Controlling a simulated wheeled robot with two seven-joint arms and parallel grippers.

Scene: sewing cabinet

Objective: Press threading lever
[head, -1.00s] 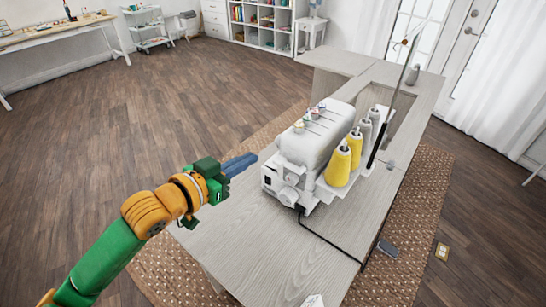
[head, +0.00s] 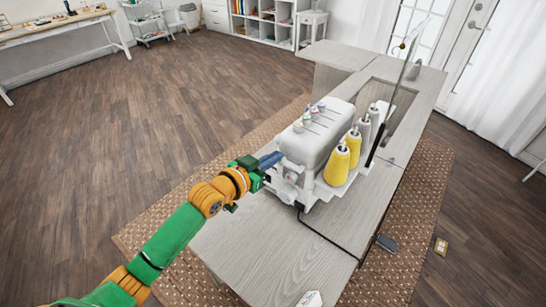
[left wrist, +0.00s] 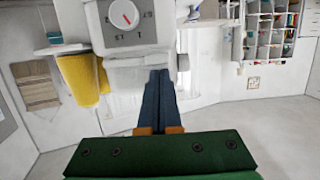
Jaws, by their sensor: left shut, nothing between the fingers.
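A white serger sewing machine (head: 318,138) stands on the light wood cabinet top, with thread cones at its right side. In the left wrist view its grey dial panel (left wrist: 127,17) with a red pointer is at the top. My left gripper (head: 271,160) is at the machine's near left end, with its blue fingers together and empty. In the left wrist view the fingertips (left wrist: 159,74) reach just below the dial panel, by a white part of the machine. I cannot tell whether they touch it. The threading lever cannot be made out. My right gripper is not in view.
A black cord (head: 325,235) runs off the right edge. A grey pedal (head: 387,245) lies on the rug.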

